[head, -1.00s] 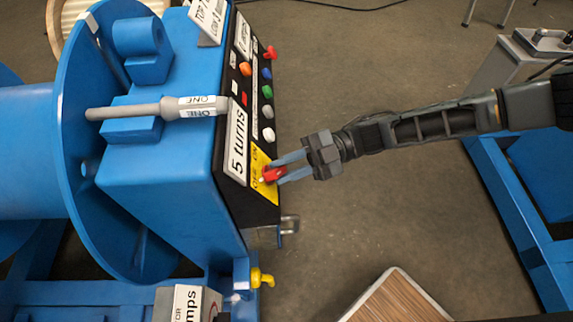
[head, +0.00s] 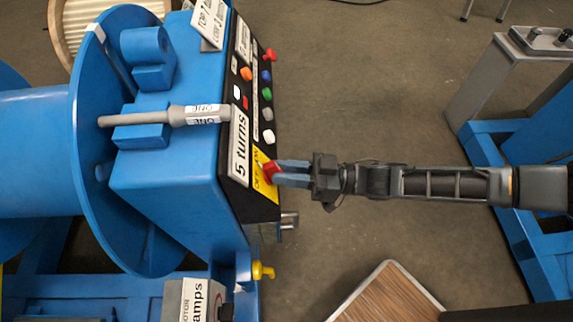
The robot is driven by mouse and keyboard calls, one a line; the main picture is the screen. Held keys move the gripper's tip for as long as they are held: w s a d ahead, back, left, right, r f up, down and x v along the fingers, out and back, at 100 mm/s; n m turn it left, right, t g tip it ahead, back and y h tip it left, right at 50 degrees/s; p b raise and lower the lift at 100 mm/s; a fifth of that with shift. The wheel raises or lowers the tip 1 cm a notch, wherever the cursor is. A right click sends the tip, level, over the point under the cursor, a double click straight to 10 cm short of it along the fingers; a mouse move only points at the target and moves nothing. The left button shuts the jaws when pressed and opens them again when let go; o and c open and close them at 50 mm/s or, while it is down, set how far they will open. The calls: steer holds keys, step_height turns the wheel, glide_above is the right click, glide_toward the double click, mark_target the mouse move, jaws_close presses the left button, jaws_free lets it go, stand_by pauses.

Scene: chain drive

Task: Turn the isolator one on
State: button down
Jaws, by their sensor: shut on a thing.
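The isolator is a red rotary knob (head: 268,172) on a yellow plate (head: 259,183) with OFF and ON lettering. It sits at the lower end of the black control panel on the blue machine. My gripper (head: 277,173) reaches in from the right, with its two blue-grey fingers shut on the red knob. The fingers partly cover the knob, so its exact pointing is hard to tell.
The panel (head: 247,100) carries several coloured buttons above the knob, and a "5 turns" label (head: 239,147). A metal latch (head: 289,221) and a yellow tap (head: 262,271) project below. A wooden-topped table (head: 390,295) stands at the lower right. Open floor lies right of the panel.

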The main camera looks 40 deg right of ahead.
steer(key=m+t+h+p, duration=0.1)
steer(key=m, duration=0.1)
steer(key=m+t+h+p, duration=0.1)
steer(key=m+h, duration=0.1)
steer(key=m, duration=0.1)
steer(key=shift+s+r, duration=0.1)
steer(key=shift+r, duration=0.1)
steer(key=shift+a+m+h+p, duration=0.1)
steer(key=shift+m+h+p, duration=1.2)
steer(key=shift+m, duration=0.8)
steer(key=shift+s+f+m, duration=0.1)
steer(key=shift+f+m, duration=0.05)
steer(key=shift+m, duration=0.15)
steer(key=c, duration=1)
jaws_free()
steer(key=shift+t, duration=0.3)
steer(key=shift+c, duration=0.2)
steer(key=v, duration=0.7)
steer(key=shift+s, duration=0.35)
